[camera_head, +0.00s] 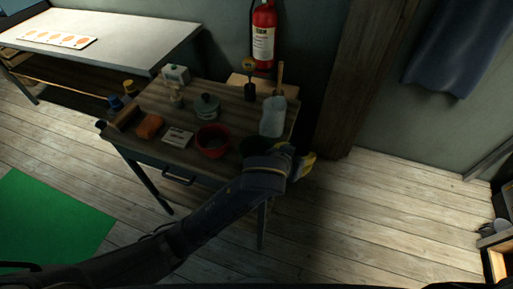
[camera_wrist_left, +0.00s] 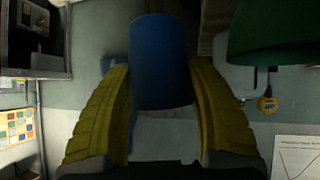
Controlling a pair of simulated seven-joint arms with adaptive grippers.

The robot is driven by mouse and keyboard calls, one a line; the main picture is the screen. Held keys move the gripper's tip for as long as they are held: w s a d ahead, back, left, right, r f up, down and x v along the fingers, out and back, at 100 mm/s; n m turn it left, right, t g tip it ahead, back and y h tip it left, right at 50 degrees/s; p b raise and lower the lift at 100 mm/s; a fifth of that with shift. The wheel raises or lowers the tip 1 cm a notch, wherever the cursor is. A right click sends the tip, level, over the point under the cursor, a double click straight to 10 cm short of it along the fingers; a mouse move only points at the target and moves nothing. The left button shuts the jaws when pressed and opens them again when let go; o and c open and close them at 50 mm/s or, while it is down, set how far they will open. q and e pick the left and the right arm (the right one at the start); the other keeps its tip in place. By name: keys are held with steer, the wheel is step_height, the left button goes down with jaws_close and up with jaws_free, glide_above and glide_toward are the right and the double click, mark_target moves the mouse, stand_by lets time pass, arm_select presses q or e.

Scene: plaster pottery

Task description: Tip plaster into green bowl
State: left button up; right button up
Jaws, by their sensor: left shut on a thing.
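My left gripper (camera_head: 305,163) is at the front right corner of the small wooden table, beside the dark green bowl (camera_head: 252,146). In the left wrist view, its yellow fingers (camera_wrist_left: 163,105) are shut on a blue cup-like container (camera_wrist_left: 160,62). That container is hidden behind the gripper in the head view. The green bowl shows as a dark green shape (camera_wrist_left: 275,32) at the upper right of the wrist view, apart from the blue container. I cannot see any plaster inside the container. My right gripper is not in view.
A red bowl (camera_head: 212,140) stands left of the green one. A white pitcher (camera_head: 272,118) stands behind it, close to my gripper.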

arm_select(q)
steer(key=shift+w+a+r+h, duration=0.1)
steer(key=shift+a+r+h, duration=0.15)
steer(key=shift+r, duration=0.25)
steer(key=shift+w+a+r+h, duration=0.1)
steer(key=shift+a+r+h, duration=0.1)
steer(key=shift+r, duration=0.25)
steer(key=shift+w+a+r+n+h, duration=0.1)
steer(key=shift+a+r+n+h, duration=0.25)
steer(key=shift+r, duration=0.2)
steer(key=shift+w+a+r+n+h, duration=0.1)
steer(key=shift+a+r+n+h, duration=0.1)
steer(key=shift+a+r+n, duration=0.25)
steer(key=shift+w+a+r+n+t+h+p, duration=0.15)
steer(key=shift+w+a+n+h, duration=0.2)
steer(key=shift+a+n+h, duration=0.75)
steer(key=shift+w+a+r+n+t+h+p, duration=0.25)
steer(key=shift+a+n+h, duration=0.4)
steer(key=shift+n+h, duration=0.75)
steer(key=shift+w+a+r+n+g+h+p, duration=0.1)
steer(key=shift+w+a+n+h, duration=0.3)
steer(key=shift+a+n+h, duration=0.65)
steer(key=shift+d+h, duration=0.1)
steer(key=shift+h, duration=0.25)
steer(key=shift+w+a+r+n+t+h+p, duration=0.2)
steer(key=shift+n+t+h+p, duration=0.15)
steer(key=shift+n, duration=0.5)
steer(key=shift+a+r+n+t+h, duration=0.15)
steer(key=shift+a+n+t+h, duration=0.25)
steer(key=shift+n, duration=0.4)
